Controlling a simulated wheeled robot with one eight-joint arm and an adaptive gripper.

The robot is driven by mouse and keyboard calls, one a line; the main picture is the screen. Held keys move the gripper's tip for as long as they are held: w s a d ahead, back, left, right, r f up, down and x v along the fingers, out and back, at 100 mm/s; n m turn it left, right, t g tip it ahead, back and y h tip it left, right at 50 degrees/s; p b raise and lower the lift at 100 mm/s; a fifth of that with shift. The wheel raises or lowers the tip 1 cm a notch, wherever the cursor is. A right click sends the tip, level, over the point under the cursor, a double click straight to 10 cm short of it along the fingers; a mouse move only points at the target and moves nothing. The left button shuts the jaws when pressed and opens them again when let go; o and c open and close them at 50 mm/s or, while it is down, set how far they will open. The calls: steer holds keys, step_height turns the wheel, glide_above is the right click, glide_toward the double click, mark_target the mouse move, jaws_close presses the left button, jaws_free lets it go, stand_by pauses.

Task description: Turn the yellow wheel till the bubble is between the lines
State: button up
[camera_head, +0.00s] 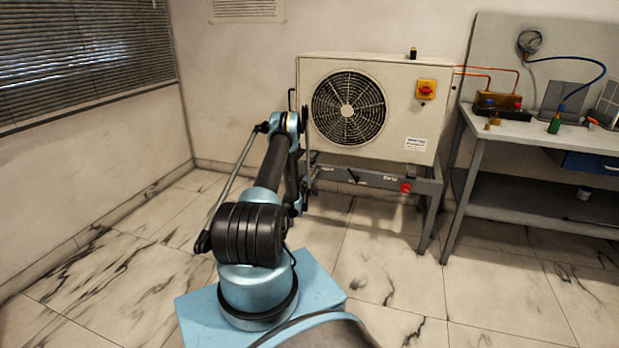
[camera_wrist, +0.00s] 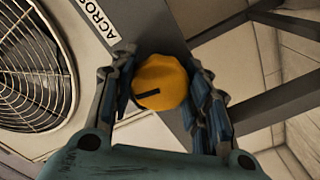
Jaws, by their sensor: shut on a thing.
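The yellow wheel (camera_wrist: 161,82) shows in the wrist view, round with a dark mark on its face. My gripper (camera_wrist: 160,76) is shut on it, one dark finger on each side. In the head view the yellow wheel is hidden behind my arm. A red knob (camera_head: 405,188) is on the right of the grey stand (camera_head: 434,187) under the fan unit. No bubble or level lines can be made out in either view.
The white fan unit (camera_head: 391,121) stands on the grey stand; its grille (camera_wrist: 32,75) fills the wrist view's left side. A label reading "ACROSS" (camera_wrist: 97,20) is near the wheel. A workbench (camera_head: 552,131) with a gauge (camera_head: 530,40) stands right. Marble floor lies open in front.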

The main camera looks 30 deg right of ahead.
steer(key=n, duration=0.4)
steer(key=shift+n, duration=0.3)
steer(key=n, duration=0.4)
steer(key=shift+n, duration=0.3)
steer(key=n, duration=0.4)
steer(key=shift+a+n, duration=0.1)
steer(key=shift+n, duration=0.2)
steer(key=n, duration=0.9)
steer(key=shift+f, duration=0.1)
steer(key=n, duration=0.4)
steer(key=shift+n, duration=0.3)
steer(key=n, duration=0.8)
steer(key=shift+n, duration=0.3)
